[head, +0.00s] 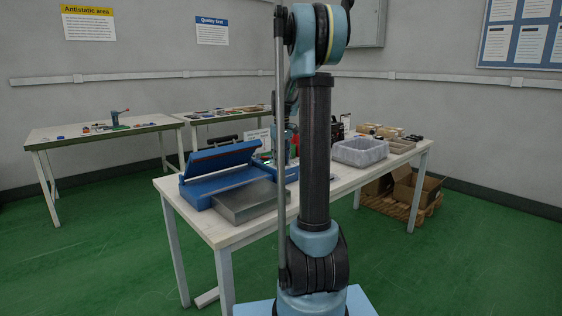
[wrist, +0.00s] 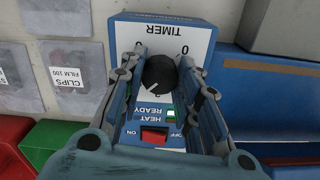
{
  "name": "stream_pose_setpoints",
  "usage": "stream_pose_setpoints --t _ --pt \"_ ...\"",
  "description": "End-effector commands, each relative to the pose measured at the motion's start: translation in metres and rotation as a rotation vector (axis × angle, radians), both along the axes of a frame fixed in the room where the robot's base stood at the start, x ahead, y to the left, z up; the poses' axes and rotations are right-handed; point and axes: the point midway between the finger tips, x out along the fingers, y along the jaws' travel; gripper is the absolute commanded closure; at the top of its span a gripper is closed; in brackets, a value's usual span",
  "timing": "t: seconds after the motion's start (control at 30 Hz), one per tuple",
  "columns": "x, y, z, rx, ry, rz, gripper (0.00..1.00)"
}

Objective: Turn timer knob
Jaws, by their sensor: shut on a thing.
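The timer knob (wrist: 160,75) is a round black knob with a pale pointer line on a white panel marked TIMER, seen upside down in the wrist view. The line points toward the lower left there. My gripper (wrist: 158,68) is shut on the knob, with one finger at each side of it. The blue control box (wrist: 202,23) carries the panel. A red switch (wrist: 154,136) marked ON and OFF and a green READY light (wrist: 171,114) sit below the knob in the picture. In the head view my arm hides the knob and gripper.
A blue sealer with a raised lid (head: 221,157) and a metal box (head: 243,203) stand on the table's left part. Red (wrist: 14,140) and green (wrist: 57,142) bins lie close by in the wrist view.

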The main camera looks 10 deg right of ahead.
Motion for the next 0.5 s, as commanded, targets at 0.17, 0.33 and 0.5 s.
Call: stream_pose_setpoints --t 0.17,0.33,0.5 --pt "0.0020 -0.0006 0.0007 -0.001 -0.004 -0.165 0.94" --pt "0.0020 -0.0005 0.0007 -0.001 -0.005 -0.326 0.94" --pt "0.0022 -0.0003 0.0008 -0.001 -0.005 -0.481 0.94"
